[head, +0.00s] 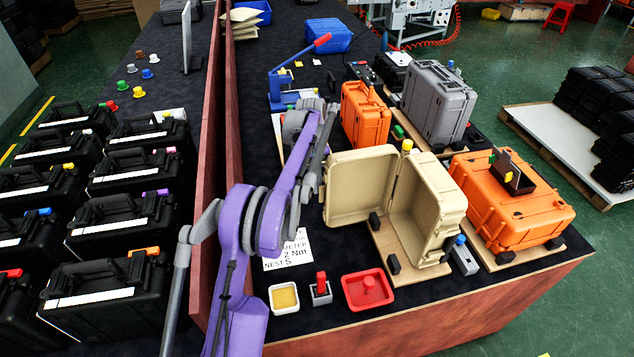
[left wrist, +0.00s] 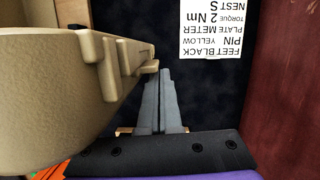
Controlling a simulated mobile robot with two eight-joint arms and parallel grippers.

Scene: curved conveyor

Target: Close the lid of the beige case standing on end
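The beige case stands on end near the table's front right, its lid (head: 358,188) swung wide open to the left of its body (head: 428,205). The inside of both halves faces the head camera. My left gripper (head: 321,192) is at the lid's outer left edge, partly hidden by my purple arm. In the left wrist view, the gripper's grey fingers (left wrist: 160,100) are together and empty, close beside the lid's edge (left wrist: 95,70) with its latch tabs. I cannot tell whether they touch it. My right gripper is not in view.
A wooden board (head: 395,250) with black blocks lies under the case. An orange case (head: 510,215) is close on the right; another orange case (head: 365,115) and a grey case (head: 437,100) stand behind. A printed sheet (head: 290,250), a yellow-filled tray (head: 285,298) and a red tray (head: 368,290) lie in front.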

